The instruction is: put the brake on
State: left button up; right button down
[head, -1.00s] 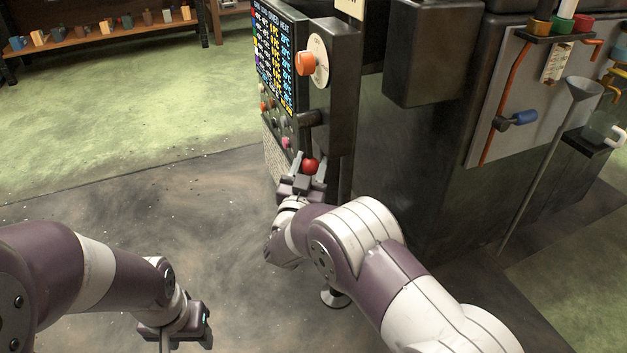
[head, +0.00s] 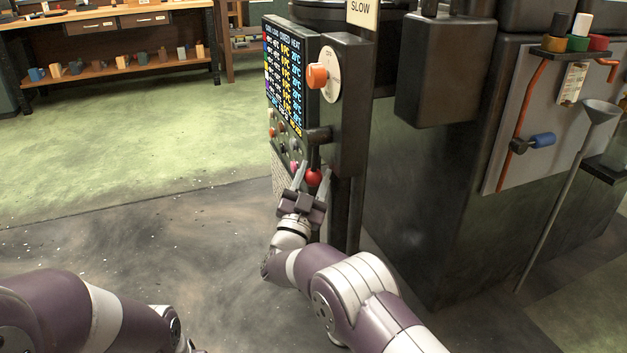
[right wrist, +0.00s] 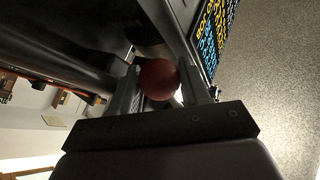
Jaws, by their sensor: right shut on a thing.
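A red ball knob (head: 313,177) sits below a dark cylindrical hub (head: 318,135) on the side of the machine's control column. My right gripper (head: 312,180) is shut on the red knob, with one finger on each side of it. In the right wrist view the knob (right wrist: 157,79) shows between the two fingers. The lever's rod is mostly hidden from the head view. No readable label marks this knob as the brake. My left arm shows at the lower left of the head view, but its gripper is out of the picture.
The control column carries a lit screen (head: 285,78), several small buttons and an orange knob (head: 317,76). A SLOW sign (head: 361,11) is above. A dark box (head: 439,70) and a panel with a blue-handled lever (head: 541,140) stand to the right. The floor at left is clear.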

jog(key=c, duration=0.6)
grip_release()
jog(key=shift+s+a+f+p, duration=0.1)
jog(key=shift+s+a+p, duration=0.1)
jog(key=shift+s+p, duration=0.15)
jog(key=p+v, duration=0.5)
jog(key=v, duration=0.7)
jog(key=shift+d+f, duration=0.1)
